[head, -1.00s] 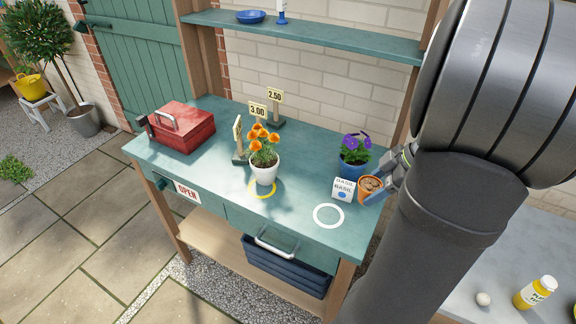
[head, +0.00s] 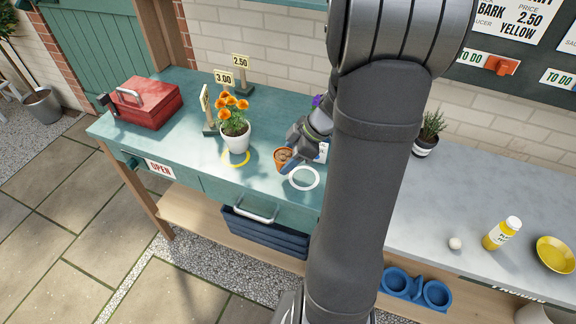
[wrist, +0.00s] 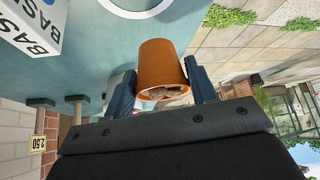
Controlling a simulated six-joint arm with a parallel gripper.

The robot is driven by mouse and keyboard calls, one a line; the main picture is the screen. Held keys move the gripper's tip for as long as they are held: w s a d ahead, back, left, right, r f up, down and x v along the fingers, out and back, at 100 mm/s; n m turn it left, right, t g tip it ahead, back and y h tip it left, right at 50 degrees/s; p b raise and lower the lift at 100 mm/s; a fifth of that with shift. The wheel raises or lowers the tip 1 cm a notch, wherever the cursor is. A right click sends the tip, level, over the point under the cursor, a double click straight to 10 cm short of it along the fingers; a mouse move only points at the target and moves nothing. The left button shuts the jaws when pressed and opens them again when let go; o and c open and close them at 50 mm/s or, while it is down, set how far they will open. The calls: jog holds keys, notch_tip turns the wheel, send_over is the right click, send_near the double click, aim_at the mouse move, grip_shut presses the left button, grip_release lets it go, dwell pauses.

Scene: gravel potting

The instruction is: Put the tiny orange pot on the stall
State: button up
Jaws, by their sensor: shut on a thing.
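The tiny orange pot (head: 281,155) is held in my gripper (head: 290,160) over the green stall table (head: 190,120), just behind and left of the white ring (head: 291,183). In the wrist view the orange pot (wrist: 162,65) sits between the two blue fingers of my gripper (wrist: 162,75), which are shut on it. Its open mouth faces the wrist camera and shows brownish contents. I cannot tell whether its base touches the tabletop.
A basil box (head: 323,152) is close on the right. Price signs (head: 223,78) and a red toolbox (head: 147,103) stand further left. My arm hides much of the stall's right side.

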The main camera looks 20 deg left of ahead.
jog(key=shift+f, duration=1.95)
jog(key=shift+f, duration=0.1)
jog(key=o, duration=1)
jog(key=v, duration=1.2)
